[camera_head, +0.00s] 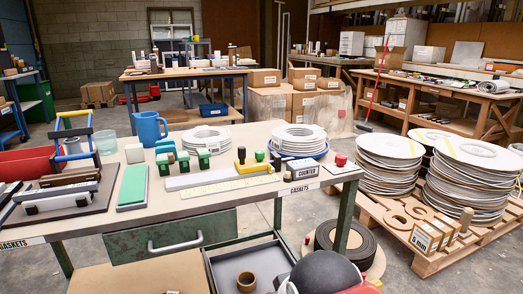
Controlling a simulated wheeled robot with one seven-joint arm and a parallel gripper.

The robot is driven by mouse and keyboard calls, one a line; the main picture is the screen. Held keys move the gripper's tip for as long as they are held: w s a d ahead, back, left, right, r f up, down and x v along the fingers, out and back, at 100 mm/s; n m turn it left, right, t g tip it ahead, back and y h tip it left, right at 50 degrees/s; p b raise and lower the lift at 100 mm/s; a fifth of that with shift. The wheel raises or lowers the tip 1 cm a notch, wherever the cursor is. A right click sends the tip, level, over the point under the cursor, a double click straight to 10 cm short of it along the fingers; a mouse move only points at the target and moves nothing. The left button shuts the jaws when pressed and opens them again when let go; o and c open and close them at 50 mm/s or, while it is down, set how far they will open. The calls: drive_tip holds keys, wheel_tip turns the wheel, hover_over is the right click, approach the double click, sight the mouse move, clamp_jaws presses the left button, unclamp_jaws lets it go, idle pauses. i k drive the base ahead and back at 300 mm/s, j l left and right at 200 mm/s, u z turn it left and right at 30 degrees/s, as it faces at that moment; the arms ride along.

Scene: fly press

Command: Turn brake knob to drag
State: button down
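No brake knob with readable markings shows in the head view, and I cannot make out a fly press for certain. Small knob-like pieces stand on the near workbench (300,205): a black one (241,155), a green one (260,156) and a red one (340,160) near its right end. I cannot tell whether any of them is the brake knob. A dark rounded shape (325,272) with red and white beside it shows at the bottom edge, mostly cut off; I cannot tell what it is. My gripper is not in view.
The bench holds a blue mug (149,128), a green-topped block (132,185), a long pale bar (215,175) and stacked white rings (298,137). A pallet (425,262) with disc stacks stands at right. Concrete floor is open between the bench and the far tables.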

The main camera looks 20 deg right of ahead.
sight(341, 160)
drive_tip(key=i+l, duration=0.5)
drive_tip(key=l, duration=0.25)
drive_tip(key=i+l, duration=0.25)
drive_tip(key=l+u, duration=0.05)
drive_tip(key=l, duration=0.05)
